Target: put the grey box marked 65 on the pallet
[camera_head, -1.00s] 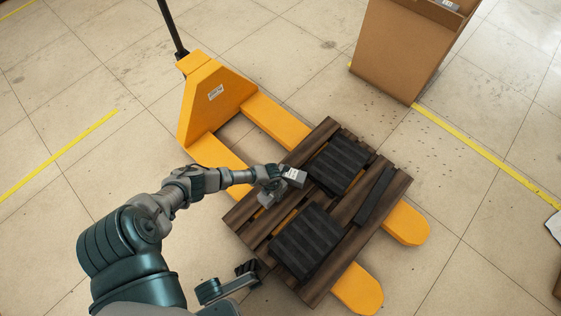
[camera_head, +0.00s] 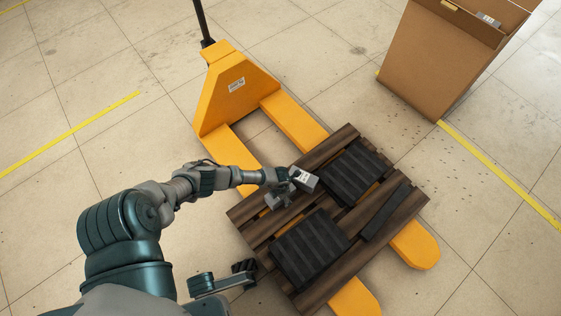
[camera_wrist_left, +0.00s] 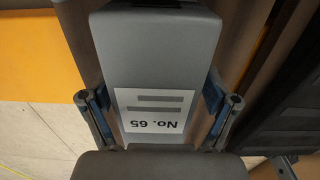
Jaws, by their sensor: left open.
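The grey box marked No. 65 (camera_wrist_left: 157,60) lies between the fingers of my left gripper (camera_wrist_left: 160,112) in the left wrist view. Its white label shows upside down there. The blue finger pads are at its two sides, and the jaws are open. In the head view the box (camera_head: 305,180) is a small grey block with a white label at my left gripper (camera_head: 284,190), over the left part of the wooden pallet (camera_head: 372,243). I cannot tell whether its underside touches the slats.
Two black ribbed pads (camera_head: 309,247) (camera_head: 352,172) and a narrow black strip (camera_head: 386,212) lie on the pallet. A yellow pallet jack (camera_head: 223,95) runs under it. A tall cardboard box (camera_head: 437,62) stands upper right, with a small labelled grey item (camera_head: 488,19) at its top.

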